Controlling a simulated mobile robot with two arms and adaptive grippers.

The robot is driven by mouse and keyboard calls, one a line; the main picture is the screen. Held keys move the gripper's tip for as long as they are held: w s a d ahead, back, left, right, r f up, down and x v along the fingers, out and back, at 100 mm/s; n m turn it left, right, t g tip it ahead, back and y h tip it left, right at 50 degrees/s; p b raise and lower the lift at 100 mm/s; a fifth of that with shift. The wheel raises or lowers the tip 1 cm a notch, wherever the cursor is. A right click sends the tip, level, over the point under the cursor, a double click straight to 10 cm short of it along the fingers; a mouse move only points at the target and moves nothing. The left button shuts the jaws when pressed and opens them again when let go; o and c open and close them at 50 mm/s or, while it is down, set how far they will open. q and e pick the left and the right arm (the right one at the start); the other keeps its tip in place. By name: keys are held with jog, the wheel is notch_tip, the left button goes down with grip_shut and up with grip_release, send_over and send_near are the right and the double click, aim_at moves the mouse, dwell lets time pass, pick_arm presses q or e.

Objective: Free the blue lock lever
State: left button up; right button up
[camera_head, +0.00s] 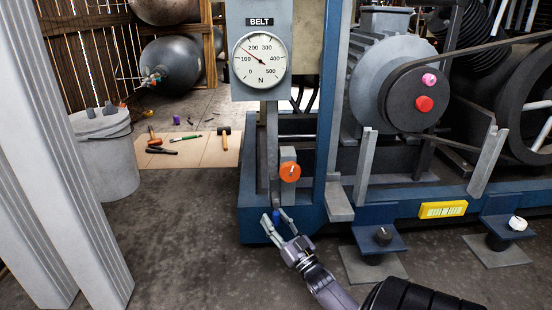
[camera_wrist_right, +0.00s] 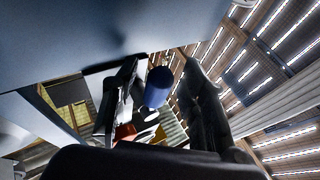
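The blue lock lever (camera_head: 276,216) shows as a small blue knob low on the front of the blue machine frame, below the orange knob (camera_head: 290,172). My right gripper (camera_head: 277,222) reaches up to it from the lower right, one finger on each side of it. In the right wrist view the blue knob (camera_wrist_right: 158,87) stands between the two dark fingers of my right gripper (camera_wrist_right: 165,85). It is close to the left finger, with a narrow gap to the right finger. The fingers look open around it; contact is unclear. My left gripper is out of view.
The belt gauge (camera_head: 260,60) hangs above the orange knob. A motor (camera_head: 385,70) with a pulley and belt sits to the right. Black (camera_head: 383,236) and white (camera_head: 517,223) knobs stand on the feet. A bucket (camera_head: 103,150) and tools on cardboard lie left; the floor between is clear.

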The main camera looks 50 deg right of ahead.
jog(key=v, duration=0.7)
jog(key=shift+s, duration=0.25)
jog(key=shift+a, duration=0.1)
